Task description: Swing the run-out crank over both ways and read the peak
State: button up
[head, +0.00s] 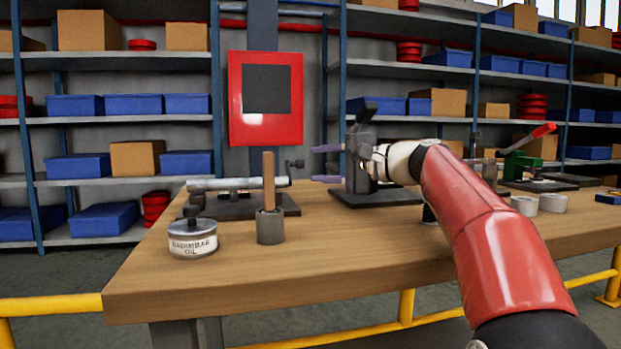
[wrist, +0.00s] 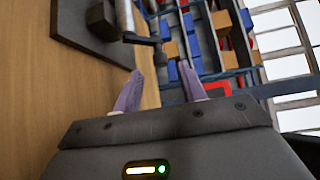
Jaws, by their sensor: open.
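The run-out fixture, a grey metal cylinder (head: 225,184) lying on a dark base plate (head: 290,206), sits on the bench. A small dark crank (head: 293,164) stands at its right end. My gripper (head: 314,164) is open, to the right of the crank, with its purple fingers pointing left towards it. In the wrist view, the crank's grey knob (wrist: 160,58) shows near the gap between the open fingertips (wrist: 160,68), which do not hold it. I cannot make out a dial or any reading.
A wooden handle (head: 268,180) stands in a grey cup in front of the fixture. An oil tin (head: 192,238) is at the front left. A red panel (head: 236,132) with a dark square is behind. A green tool (head: 520,164) with a red lever is at right. Yellow rails edge the bench.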

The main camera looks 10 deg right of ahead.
aim_at(296, 164)
jog(key=p+x, duration=0.1)
jog(key=x, duration=0.6)
jog(key=shift+w+a, duration=0.15)
jog(key=shift+a, duration=0.15)
jog(key=c, duration=0.9)
jog(key=shift+r+p, duration=0.1)
jog(key=shift+p, duration=0.2)
